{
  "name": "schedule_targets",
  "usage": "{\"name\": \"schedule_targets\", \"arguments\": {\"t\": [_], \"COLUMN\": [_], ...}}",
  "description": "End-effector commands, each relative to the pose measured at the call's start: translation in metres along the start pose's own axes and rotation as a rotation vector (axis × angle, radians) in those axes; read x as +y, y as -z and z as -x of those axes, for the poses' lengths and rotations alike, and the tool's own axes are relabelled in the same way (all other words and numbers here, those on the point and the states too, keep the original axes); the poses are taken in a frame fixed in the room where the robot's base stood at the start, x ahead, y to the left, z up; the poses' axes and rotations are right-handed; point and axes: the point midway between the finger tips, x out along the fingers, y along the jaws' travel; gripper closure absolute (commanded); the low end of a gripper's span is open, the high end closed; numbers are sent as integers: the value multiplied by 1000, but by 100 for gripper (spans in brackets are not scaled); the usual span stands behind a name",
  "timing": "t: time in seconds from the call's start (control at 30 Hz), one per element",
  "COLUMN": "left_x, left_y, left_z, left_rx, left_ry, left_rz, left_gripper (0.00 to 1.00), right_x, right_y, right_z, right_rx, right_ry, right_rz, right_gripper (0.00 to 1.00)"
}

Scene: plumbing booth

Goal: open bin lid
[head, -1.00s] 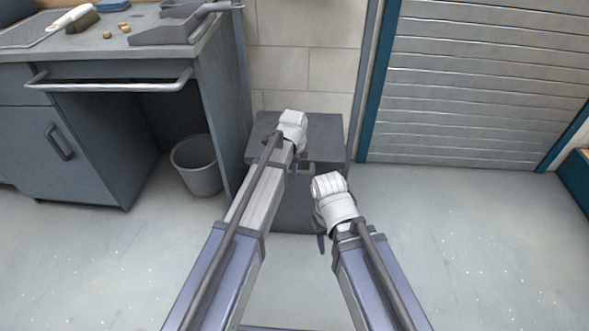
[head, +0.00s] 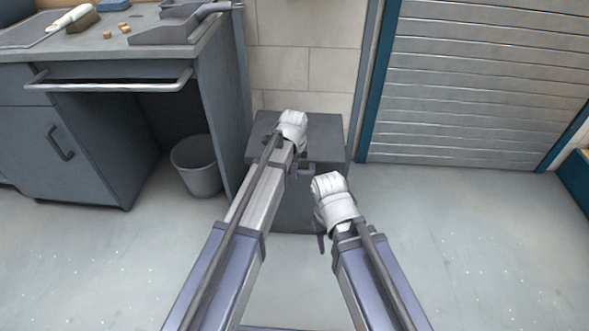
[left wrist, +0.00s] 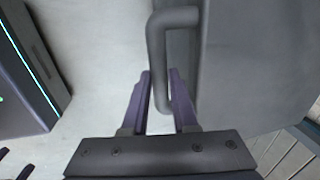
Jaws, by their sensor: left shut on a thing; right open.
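The bin is a dark grey box (head: 300,212) standing on the floor against the tiled wall. Its flat lid (head: 328,128) looks closed, though my left arm covers part of it. A bar handle (head: 307,168) is at the lid's front edge, and it shows as a grey loop in the left wrist view (left wrist: 157,48). My left gripper (left wrist: 160,74) has its two purple fingers either side of the handle bar and is shut on it. In the head view, my left gripper (head: 292,168) is partly hidden by its wrist. My right gripper (head: 321,240) is open and empty, in front of the bin.
A grey workbench (head: 225,100) stands close on the bin's left, with a round waste bucket (head: 197,165) beneath it. A blue post (head: 368,90) and a shutter (head: 480,85) are at the right. The floor on the right is clear.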

Motion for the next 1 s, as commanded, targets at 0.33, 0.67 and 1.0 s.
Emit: {"name": "schedule_targets", "arguments": {"t": [0.33, 0.67, 1.0], "left_x": [-16, -43, -83], "left_y": [1, 1, 1], "left_z": [42, 106, 151], "left_rx": [-1, -2, -2], "left_ry": [-104, -249, -241], "left_rz": [1, -1, 0], "left_gripper": [100, 100, 100], "right_x": [6, 10, 15], "right_y": [-3, -7, -10], "right_z": [46, 115, 166], "right_rx": [-2, -3, -3], "right_ry": [-4, 9, 9], "right_rz": [-7, -11, -10], "right_gripper": [50, 50, 50]}}
